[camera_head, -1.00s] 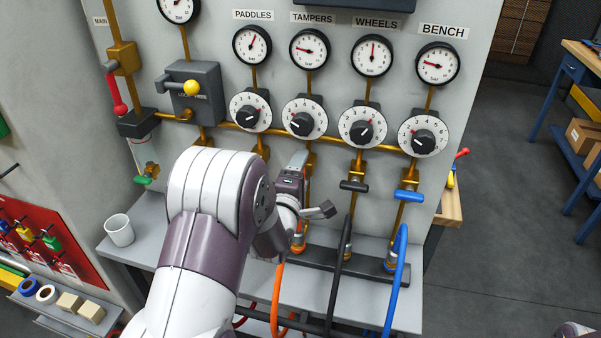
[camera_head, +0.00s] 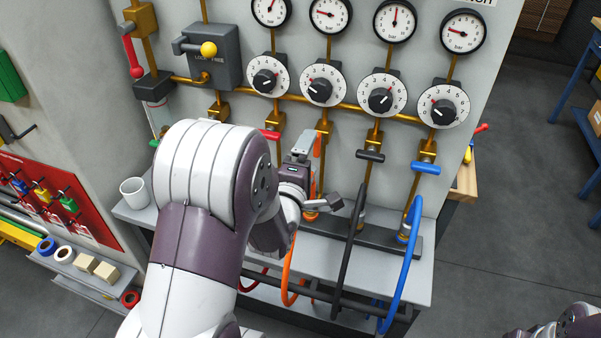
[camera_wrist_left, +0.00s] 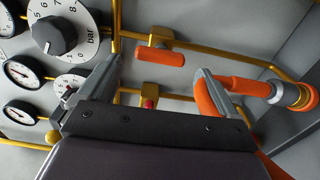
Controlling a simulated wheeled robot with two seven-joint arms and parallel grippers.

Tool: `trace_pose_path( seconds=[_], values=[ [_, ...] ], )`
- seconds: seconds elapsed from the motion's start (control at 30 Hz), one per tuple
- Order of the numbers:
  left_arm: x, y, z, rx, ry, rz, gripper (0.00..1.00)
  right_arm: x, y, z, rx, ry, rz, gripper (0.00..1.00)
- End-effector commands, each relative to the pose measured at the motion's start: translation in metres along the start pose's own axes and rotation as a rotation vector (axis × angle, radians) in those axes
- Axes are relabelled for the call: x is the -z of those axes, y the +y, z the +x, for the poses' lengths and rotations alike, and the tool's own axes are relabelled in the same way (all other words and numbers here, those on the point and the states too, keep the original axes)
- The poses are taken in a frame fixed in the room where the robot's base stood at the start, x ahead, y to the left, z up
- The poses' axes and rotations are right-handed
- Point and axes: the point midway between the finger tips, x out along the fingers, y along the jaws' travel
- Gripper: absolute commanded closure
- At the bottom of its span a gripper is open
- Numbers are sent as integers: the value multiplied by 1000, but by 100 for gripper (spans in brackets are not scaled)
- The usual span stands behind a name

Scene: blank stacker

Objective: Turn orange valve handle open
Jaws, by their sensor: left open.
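The orange valve handle (camera_head: 317,145) is on the panel under the tampers dial, lying along its vertical pipe, unlike the crosswise black and blue handles. In the left wrist view the handle (camera_wrist_left: 160,57) shows just beyond the fingertips, between them in the picture. I see no contact. My left gripper (camera_wrist_left: 157,72) is open and empty. In the head view the left gripper (camera_head: 304,145) is close to the orange handle and partly hides its valve.
An orange hose (camera_wrist_left: 245,88) passes close by the gripper's right finger in the wrist view. A red handle (camera_head: 268,133), black handle (camera_head: 370,155) and blue handle (camera_head: 425,168) flank the orange one. A white cup (camera_head: 134,190) stands on the grey ledge (camera_head: 400,285).

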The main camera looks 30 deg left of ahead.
Motion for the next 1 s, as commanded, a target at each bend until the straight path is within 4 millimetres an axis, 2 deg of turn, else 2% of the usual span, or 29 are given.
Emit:
trace_pose_path(
  seconds=[0.1,0.3,0.9,0.97,1.0],
  values=[
    [0,0,-29,0,1,0,8,0,0,2,0,0,0,100],
    [0,0,-60,1,1,0,8,0,0,-1,0,0,0,100],
    [0,0,-64,0,0,15,8,0,0,0,0,0,0,100],
    [0,-8,-64,37,0,87,8,0,0,0,0,0,0,100],
    [2,-24,-66,115,-4,180,8,0,0,0,0,0,0,100]
  ],
)
